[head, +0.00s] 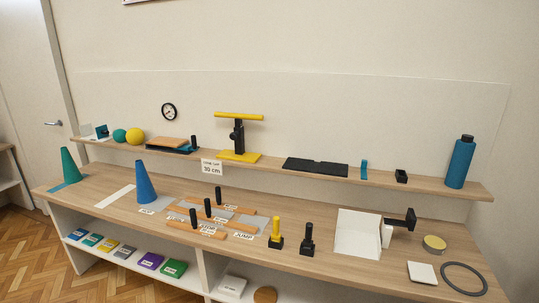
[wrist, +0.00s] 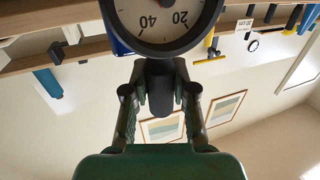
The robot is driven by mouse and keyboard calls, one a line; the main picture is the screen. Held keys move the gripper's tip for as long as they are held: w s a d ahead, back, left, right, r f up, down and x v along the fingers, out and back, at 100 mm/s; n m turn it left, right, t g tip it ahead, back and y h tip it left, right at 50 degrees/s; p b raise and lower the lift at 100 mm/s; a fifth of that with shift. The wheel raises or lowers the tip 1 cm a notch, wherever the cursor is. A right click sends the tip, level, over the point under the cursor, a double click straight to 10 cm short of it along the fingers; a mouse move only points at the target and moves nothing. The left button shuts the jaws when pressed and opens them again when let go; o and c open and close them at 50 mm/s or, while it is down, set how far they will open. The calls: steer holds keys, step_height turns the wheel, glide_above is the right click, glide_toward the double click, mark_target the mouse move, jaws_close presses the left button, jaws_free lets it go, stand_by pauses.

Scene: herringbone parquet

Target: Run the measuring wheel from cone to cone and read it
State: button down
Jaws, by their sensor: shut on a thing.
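A green cone (head: 69,165) stands at the left end of the wooden bench top, on a teal patch. A blue cone (head: 145,182) stands upright to its right, past a white strip (head: 116,196). In the wrist view my gripper (wrist: 160,92) is shut on the dark handle of a round dial, which I take to be the measuring wheel (wrist: 165,22). Its white face shows 40 and 20 and is cut off by the top edge, so the pointer cannot be read. A blue piece shows behind the dial. The head view shows neither my gripper nor the wheel.
A sign (head: 211,167) reads 30 cm on the raised shelf. Black-handled boards (head: 207,220) lie right of the blue cone.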

steer(key=s+f, duration=1.2)
steer(key=f, duration=0.1)
steer(key=shift+s+f, duration=0.2)
steer(key=shift+s, duration=0.05)
